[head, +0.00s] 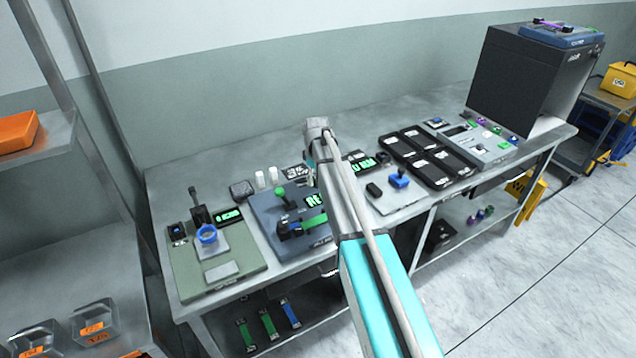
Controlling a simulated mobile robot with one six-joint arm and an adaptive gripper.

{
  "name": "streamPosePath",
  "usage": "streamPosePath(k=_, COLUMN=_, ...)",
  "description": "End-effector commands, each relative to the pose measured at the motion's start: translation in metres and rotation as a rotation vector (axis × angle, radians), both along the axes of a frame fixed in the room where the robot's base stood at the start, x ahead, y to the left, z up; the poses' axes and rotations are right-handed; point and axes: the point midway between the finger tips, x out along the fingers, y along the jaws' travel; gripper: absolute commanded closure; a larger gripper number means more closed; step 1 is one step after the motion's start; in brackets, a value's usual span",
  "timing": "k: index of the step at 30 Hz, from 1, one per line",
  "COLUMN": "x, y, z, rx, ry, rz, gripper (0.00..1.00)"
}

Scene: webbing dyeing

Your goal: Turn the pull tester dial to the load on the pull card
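A blue-grey machine (262,217) stands on the bench left of my arm, and it looks like the pull tester. My arm crosses in front of the machine's right side. My gripper does not show.
A sage-green device (247,262) with a blue ring (207,234) stands at the left bench end.

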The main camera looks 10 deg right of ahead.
Motion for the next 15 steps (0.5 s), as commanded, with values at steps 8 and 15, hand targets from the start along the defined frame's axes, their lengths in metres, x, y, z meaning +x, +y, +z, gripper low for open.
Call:
streamPosePath(k=8, x=0.0000, y=0.0003, z=-0.0061, rx=0.000, ry=0.000, rz=0.000, gripper=0.21)
streamPosePath(k=15, x=0.0000, y=0.0004, z=-0.0058, rx=0.000, ry=0.000, rz=0.000, gripper=0.21)
